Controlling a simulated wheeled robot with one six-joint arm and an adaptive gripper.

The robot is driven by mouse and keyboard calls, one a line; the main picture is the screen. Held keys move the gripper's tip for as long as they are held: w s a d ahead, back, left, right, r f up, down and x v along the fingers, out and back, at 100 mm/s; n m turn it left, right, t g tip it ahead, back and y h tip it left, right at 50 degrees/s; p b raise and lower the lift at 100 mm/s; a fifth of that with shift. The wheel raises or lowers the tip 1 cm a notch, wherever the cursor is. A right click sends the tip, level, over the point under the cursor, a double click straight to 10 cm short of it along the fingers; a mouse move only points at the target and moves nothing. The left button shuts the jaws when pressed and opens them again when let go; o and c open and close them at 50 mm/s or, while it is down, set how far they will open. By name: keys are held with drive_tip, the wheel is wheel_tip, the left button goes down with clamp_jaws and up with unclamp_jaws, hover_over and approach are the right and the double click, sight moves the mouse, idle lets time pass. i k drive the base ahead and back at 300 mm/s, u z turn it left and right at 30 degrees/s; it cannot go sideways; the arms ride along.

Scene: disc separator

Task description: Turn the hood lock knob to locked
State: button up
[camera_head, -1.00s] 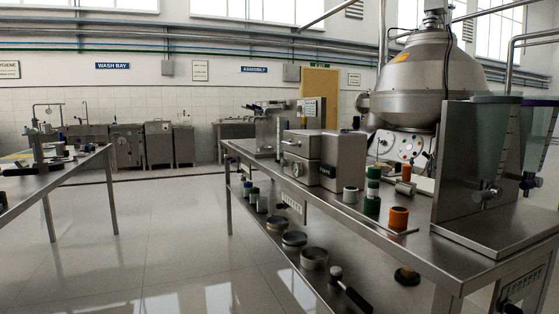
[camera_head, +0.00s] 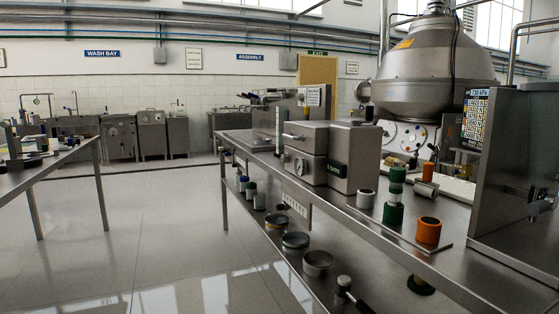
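The large steel disc separator with its domed hood (camera_head: 425,80) stands at the back right, behind the bench. Below the hood, a pale panel (camera_head: 404,136) carries several small round fittings, some dark and some red. I cannot tell at this size whether one of them is the hood lock knob, nor which way any knob points. The lower part of the separator is partly hidden by the bench items. My gripper is not in view.
A long steel bench (camera_head: 385,225) runs along the right, between me and the separator. It holds a steel box unit (camera_head: 306,150), green cylinders (camera_head: 393,213), an orange cylinder (camera_head: 428,231) and an upright steel panel (camera_head: 510,165). Open floor (camera_head: 165,225) lies left of it.

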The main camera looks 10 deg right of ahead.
sight(284, 158)
drive_tip(key=k, duration=0.55)
drive_tip(key=u, duration=0.95)
drive_tip(key=i, duration=1.6)
drive_tip(key=z, duration=0.15)
